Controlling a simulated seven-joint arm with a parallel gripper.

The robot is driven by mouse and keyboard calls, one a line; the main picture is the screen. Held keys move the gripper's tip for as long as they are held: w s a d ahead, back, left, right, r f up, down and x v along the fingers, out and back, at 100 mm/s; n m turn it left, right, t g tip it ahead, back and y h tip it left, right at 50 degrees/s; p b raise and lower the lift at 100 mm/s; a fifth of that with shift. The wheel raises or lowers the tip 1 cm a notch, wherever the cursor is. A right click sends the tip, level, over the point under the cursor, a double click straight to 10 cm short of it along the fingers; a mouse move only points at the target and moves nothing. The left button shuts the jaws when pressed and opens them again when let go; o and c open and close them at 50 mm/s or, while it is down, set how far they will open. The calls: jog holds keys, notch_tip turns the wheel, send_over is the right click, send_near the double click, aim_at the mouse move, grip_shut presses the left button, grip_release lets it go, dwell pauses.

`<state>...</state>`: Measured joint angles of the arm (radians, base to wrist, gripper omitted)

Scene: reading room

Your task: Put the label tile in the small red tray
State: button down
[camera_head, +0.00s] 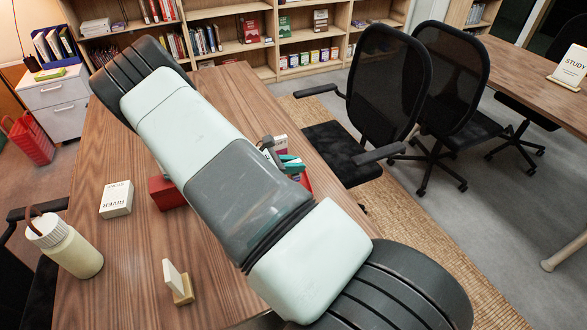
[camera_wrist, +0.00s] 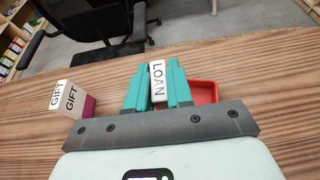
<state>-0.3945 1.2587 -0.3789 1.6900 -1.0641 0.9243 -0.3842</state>
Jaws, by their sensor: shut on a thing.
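The label tile (camera_wrist: 158,80), white with "LOAN" on it, stands between the teal fingers of my gripper (camera_wrist: 157,84) in the wrist view. The gripper is shut on it. The small red tray (camera_wrist: 206,90) lies just right of and partly behind the fingers; its near part is hidden by the gripper. In the head view my arm covers most of the gripper, and only teal finger parts (camera_head: 291,163) show past it. A sliver of the red tray (camera_head: 307,182) shows beside them. I cannot tell how high the tile is above the table.
A white-and-purple "GIFT" block (camera_wrist: 67,99) stands left of the gripper. On the wooden table (camera_head: 120,255) are a red box (camera_head: 166,193), a "RIVER" book (camera_head: 116,200), a small card in a wooden holder (camera_head: 178,283) and a bottle (camera_head: 66,248). Black chairs (camera_head: 390,80) stand beyond.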

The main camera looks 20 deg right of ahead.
jog(key=shift+f, duration=0.85)
jog(key=shift+f, duration=0.1)
jog(key=c, duration=1)
grip_release()
